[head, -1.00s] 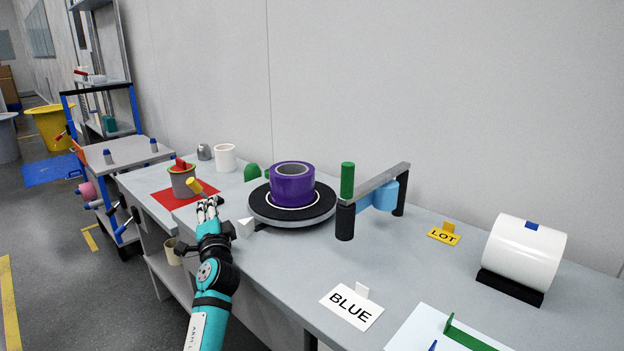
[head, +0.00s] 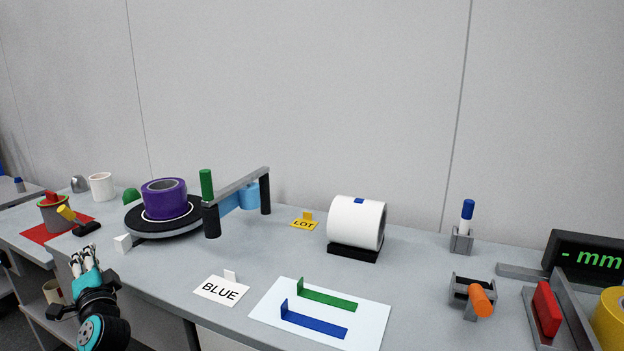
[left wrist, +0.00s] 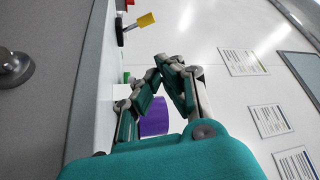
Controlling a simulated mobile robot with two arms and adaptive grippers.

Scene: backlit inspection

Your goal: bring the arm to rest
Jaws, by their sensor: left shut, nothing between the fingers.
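My left gripper (head: 85,260) shows at the lower left of the head view, above the bench's front edge. Its fingers are shut and hold nothing. In the left wrist view the closed fingers (left wrist: 168,66) meet near the middle, with a purple roll (left wrist: 154,120) partly hidden behind them. In the head view the purple roll (head: 164,198) sits on a round black turntable (head: 190,218), to the right of the gripper and apart from it. My right gripper is not in view.
A yellow-handled tool (head: 68,215) and a grey cup (head: 54,213) stand near the gripper. A white roll (head: 356,222), an orange-ended holder (head: 481,300) and a display (head: 590,258) stand further right.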

